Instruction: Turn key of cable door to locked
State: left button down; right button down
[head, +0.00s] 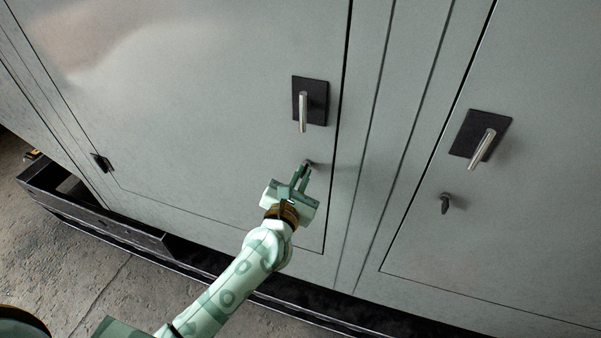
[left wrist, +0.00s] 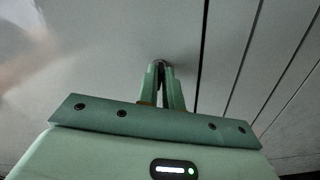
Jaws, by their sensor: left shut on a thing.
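My left gripper (head: 303,174) is at the left enclosure door (head: 200,110), below that door's handle. Its fingers are shut on a small dark key (head: 309,163) in the door face. In the left wrist view the fingers (left wrist: 162,72) close together on the dark key (left wrist: 160,63), which they mostly hide. I cannot tell the key's turn angle. A second dark key (head: 445,203) sits in the right door (head: 500,200), uncovered, its grip hanging down. Which door is the cable door is not marked. My right gripper is not in view.
A silver handle (head: 303,112) on a black plate hangs straight down above my left gripper. Another handle (head: 482,149) on the right door is slightly tilted. A dark base rail (head: 110,222) runs along the enclosure's foot, over a concrete floor (head: 60,260).

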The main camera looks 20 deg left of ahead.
pick_arm(q)
jog(key=m+p, duration=0.2)
jog(key=m, duration=0.1)
jog(key=shift+d+r+m, duration=0.1)
jog(key=shift+r+m, duration=0.05)
jog(key=shift+m, duration=0.25)
jog(key=m+p, duration=0.1)
jog(key=m, duration=0.1)
jog(key=m+p, duration=0.2)
jog(key=m, duration=0.1)
jog(key=m+p, duration=0.1)
jog(key=m, duration=0.1)
jog(key=shift+d+f+m+p, duration=0.15)
jog(key=shift+f+m+p, duration=0.15)
jog(key=shift+m+p, duration=0.1)
jog(key=shift+f+m+p, duration=0.15)
jog(key=shift+m+p, duration=0.3)
jog(key=shift+m, duration=0.75)
jog(key=c, duration=1.6)
grip_release()
jog(key=shift+o, duration=0.2)
jog(key=shift+s, duration=0.1)
jog(key=s, duration=1.6)
jog(key=shift+a, duration=0.25)
jog(key=shift+s, duration=0.1)
